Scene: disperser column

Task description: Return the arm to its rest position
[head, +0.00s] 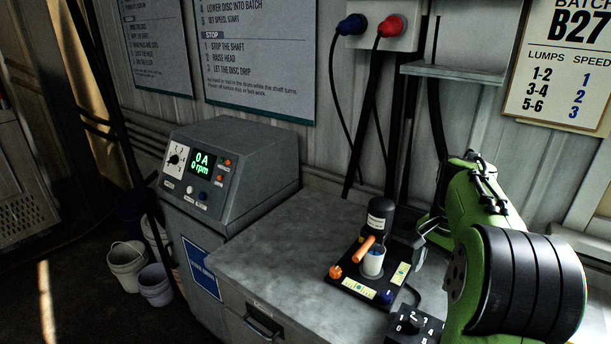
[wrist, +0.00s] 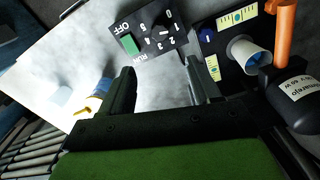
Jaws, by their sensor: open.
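My green arm (head: 490,240) comes in from the right in the head view, bent over the right part of the bench. My gripper (wrist: 160,82) is open in the wrist view, its two dark fingers apart with only bare bench surface visible between them. In the head view the gripper is mostly hidden by the arm. Beyond the fingertips in the wrist view lies a black control box (wrist: 153,40) with a numbered dial and a green switch. It also shows at the bottom of the head view (head: 412,328).
A small black device (head: 376,220) with a white cup (head: 373,262) and an orange handle (head: 365,246) stands on the grey bench (head: 270,250), close to my gripper. A grey console (head: 225,165) reads 0 A, 0 rpm. White buckets (head: 126,262) stand on the floor at left.

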